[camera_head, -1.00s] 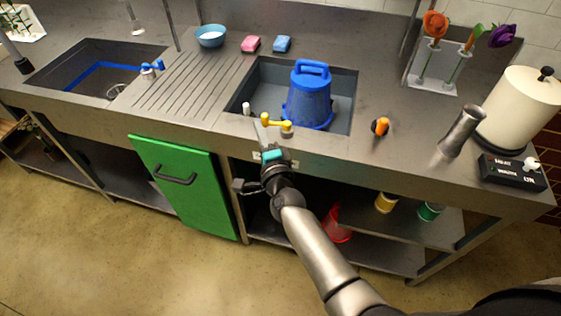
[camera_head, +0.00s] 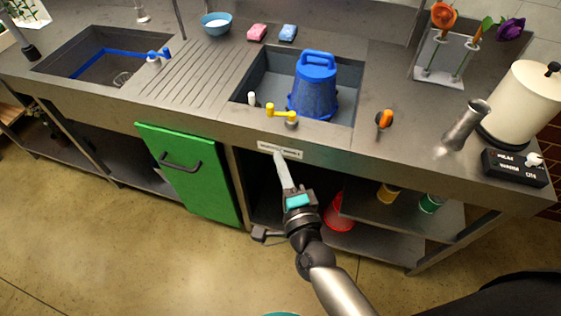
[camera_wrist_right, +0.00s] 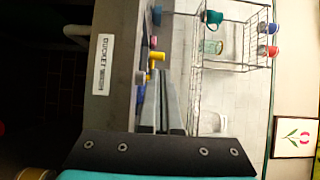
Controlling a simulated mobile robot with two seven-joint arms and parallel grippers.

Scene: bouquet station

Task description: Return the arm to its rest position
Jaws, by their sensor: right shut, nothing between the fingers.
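My right gripper (camera_head: 284,172) is in front of the counter, below its front edge and beside the label plate. Its fingers are together with nothing between them. The fingers also show in the right wrist view (camera_wrist_right: 168,108), pointing up along the counter's side. A blue bucket (camera_head: 314,86) stands upside down in the right basin (camera_head: 262,82), behind and above the gripper. A yellow tap lever (camera_head: 281,112) sits at that basin's front edge, apart from the gripper. My left gripper is not in view.
The steel counter's front edge (camera_head: 400,166) lies behind my arm. A green cabinet door (camera_head: 192,172) is left of the gripper. A steel cup (camera_head: 467,124) stands at the right. The floor (camera_head: 120,260) in front is clear.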

